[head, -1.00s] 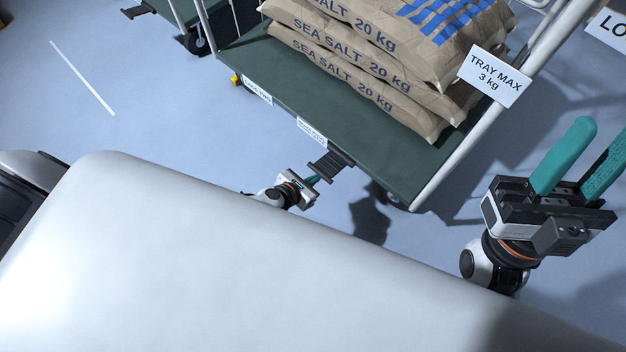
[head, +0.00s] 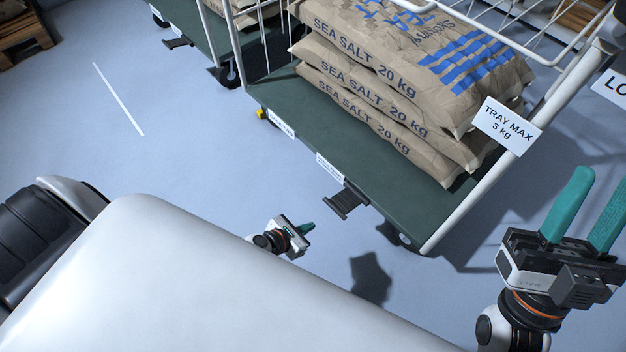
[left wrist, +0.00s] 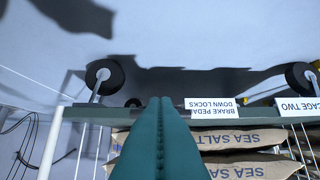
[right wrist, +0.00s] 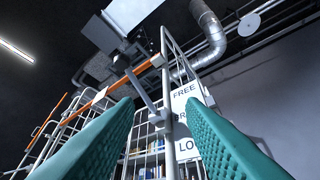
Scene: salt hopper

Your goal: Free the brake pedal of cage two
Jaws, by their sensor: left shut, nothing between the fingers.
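The cage trolley (head: 290,95) has a green deck with salt sacks on it. Its edge carries two labels; in the left wrist view they appear upside down and read "CAGE TWO" (left wrist: 299,106) and "BRAKE PEDAL DOWN LOCKS" (left wrist: 212,108). The dark brake pedal (head: 347,202) sticks out below the deck edge; I cannot tell whether it is up or down. My left gripper (head: 307,229) is shut and empty, apart from the pedal, on its near left side. My right gripper (head: 592,212) is open and empty, fingers upward, right of the trolley; its fingers (right wrist: 160,130) frame a sign.
Salt sacks (head: 400,90) are stacked on the deck. A "TRAY MAX 3 kg" sign (head: 506,125) hangs at the trolley's right post. Another trolley with its own pedal (head: 177,43) stands at the back left. The floor (head: 170,150) to the left is clear.

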